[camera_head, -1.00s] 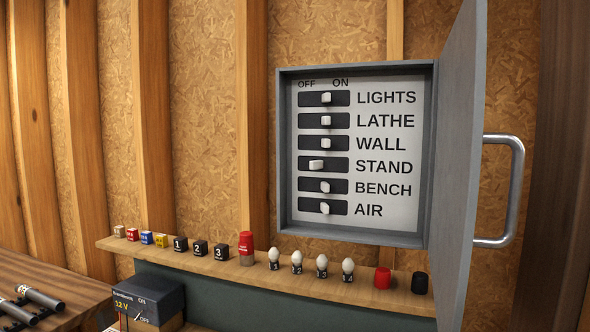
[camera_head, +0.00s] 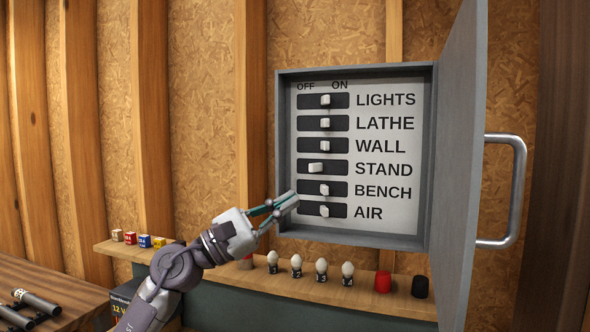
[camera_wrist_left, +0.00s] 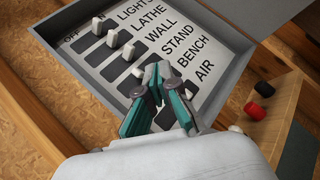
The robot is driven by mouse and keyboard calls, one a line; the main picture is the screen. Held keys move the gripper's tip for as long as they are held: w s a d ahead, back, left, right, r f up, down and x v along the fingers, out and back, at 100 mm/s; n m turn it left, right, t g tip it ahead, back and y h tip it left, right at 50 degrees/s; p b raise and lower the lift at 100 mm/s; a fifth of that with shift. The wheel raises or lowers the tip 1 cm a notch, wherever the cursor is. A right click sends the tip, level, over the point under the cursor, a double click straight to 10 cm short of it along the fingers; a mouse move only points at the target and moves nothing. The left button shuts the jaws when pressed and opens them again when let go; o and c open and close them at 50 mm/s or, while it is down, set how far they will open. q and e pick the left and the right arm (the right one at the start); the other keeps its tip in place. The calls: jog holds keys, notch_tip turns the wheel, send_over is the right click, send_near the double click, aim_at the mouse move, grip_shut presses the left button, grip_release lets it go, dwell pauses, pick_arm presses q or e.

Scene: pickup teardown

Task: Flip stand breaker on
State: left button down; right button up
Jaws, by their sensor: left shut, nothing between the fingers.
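The breaker panel (camera_head: 388,228) is a grey box on the wall with its door open, and it also shows in the left wrist view (camera_wrist_left: 94,71). The stand breaker (camera_head: 316,168) is a white toggle in a black slot, set toward the OFF side. The other toggles sit farther right than it. My left gripper (camera_head: 294,199) is shut and empty, its fingertips at the panel's lower left, below and left of the stand toggle. In the left wrist view the gripper (camera_wrist_left: 158,78) covers part of the lower slots. My right gripper is not in view.
The open door (camera_head: 460,170) with its metal handle (camera_head: 520,190) stands out at the right. Below, a wooden shelf (camera_head: 400,303) holds small blocks, several white bulbs (camera_head: 321,267), a red cap (camera_head: 383,281) and a black cap (camera_head: 420,286). A wooden table is at the lower left.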

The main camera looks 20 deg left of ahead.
aim_at(316, 167)
pick_arm(q)
jog(key=a+r+m+g+y, duration=0.1)
jog(key=a+r+m+y, duration=0.4)
jog(key=a+m, duration=0.2)
jog(key=shift+w+a+r+m+g+y, duration=0.15)
jog(key=shift+w+a+m+g+y, duration=0.2)
jog(key=shift+m, duration=0.25)
jog(key=shift+w, duration=0.1)
jog(key=p+x, duration=0.4)
jog(key=x, duration=0.6)
